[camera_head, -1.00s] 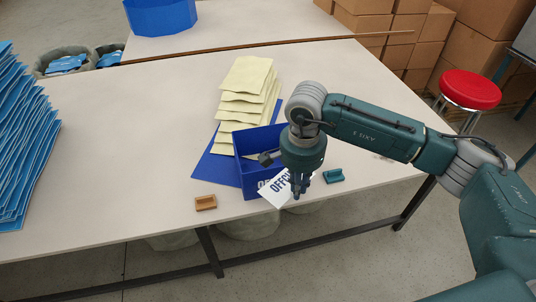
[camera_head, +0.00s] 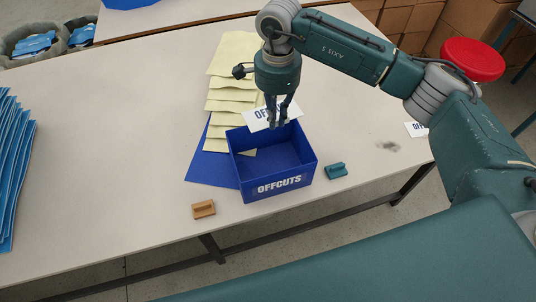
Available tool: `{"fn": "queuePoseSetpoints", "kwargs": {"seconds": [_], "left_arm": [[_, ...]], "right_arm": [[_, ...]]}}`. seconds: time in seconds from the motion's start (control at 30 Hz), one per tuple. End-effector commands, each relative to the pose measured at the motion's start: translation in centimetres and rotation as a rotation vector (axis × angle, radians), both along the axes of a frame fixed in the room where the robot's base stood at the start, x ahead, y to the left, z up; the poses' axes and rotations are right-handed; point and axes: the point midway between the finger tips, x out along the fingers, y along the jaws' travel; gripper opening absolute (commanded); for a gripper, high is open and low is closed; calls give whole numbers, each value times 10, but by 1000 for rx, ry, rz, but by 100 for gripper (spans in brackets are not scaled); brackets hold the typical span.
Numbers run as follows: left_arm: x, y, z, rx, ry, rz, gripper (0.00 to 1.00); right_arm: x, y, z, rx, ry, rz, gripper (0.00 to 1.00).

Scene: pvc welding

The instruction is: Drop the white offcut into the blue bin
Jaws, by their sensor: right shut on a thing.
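The white offcut (camera_head: 258,117), a flat piece with dark lettering partly hidden by the fingers, is in my right gripper (camera_head: 278,122). The gripper is shut on it and points down. It holds the offcut above the back part of the blue bin (camera_head: 279,186), which is labelled OFFCUTS and open at the top. My left gripper is not in view.
Pale yellow sheets (camera_head: 229,85) lie on a blue sheet (camera_head: 207,169) behind and left of the bin. A teal block (camera_head: 336,170) and an orange-brown block (camera_head: 204,209) flank it. A white card (camera_head: 416,129) lies at the right. Blue stacked sheets (camera_head: 14,165) stand at far left.

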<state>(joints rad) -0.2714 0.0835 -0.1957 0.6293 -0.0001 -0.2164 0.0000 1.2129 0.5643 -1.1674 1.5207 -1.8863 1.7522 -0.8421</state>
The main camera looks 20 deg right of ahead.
Motion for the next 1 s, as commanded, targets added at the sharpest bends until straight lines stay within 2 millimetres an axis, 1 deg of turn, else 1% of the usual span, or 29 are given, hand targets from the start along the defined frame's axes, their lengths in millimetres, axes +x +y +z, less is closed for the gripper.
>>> {"fn": "queuePoseSetpoints", "kwargs": {"seconds": [0.03,0.2,0.3,0.33,0.4,0.47,0.6,0.67,0.73,0.8,0.83,0.9,0.93,1.0], "left_arm": [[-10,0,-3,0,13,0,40],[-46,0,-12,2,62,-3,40],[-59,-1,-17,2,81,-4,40],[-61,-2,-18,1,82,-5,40],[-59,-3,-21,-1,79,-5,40],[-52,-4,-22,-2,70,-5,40],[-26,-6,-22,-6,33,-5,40],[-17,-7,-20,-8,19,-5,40],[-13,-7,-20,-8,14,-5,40],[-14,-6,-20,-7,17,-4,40],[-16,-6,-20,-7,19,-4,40],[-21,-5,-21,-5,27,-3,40],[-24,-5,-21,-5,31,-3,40],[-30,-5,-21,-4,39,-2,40]], "right_arm": [[0,0,-5,0,1,0,0],[-1,0,-23,0,3,1,0],[-1,0,-35,0,2,1,0],[-1,0,-39,0,1,1,0],[-1,0,-46,1,2,2,0],[-1,0,-51,0,2,2,0],[0,0,-56,0,0,2,0],[0,0,-56,0,-1,2,0],[0,0,-55,0,-1,2,0],[0,0,-56,0,-1,2,0],[0,0,-55,0,-1,2,15],[0,0,-55,0,0,2,29],[0,0,-55,0,0,2,33],[0,0,-55,0,0,1,33]]}}
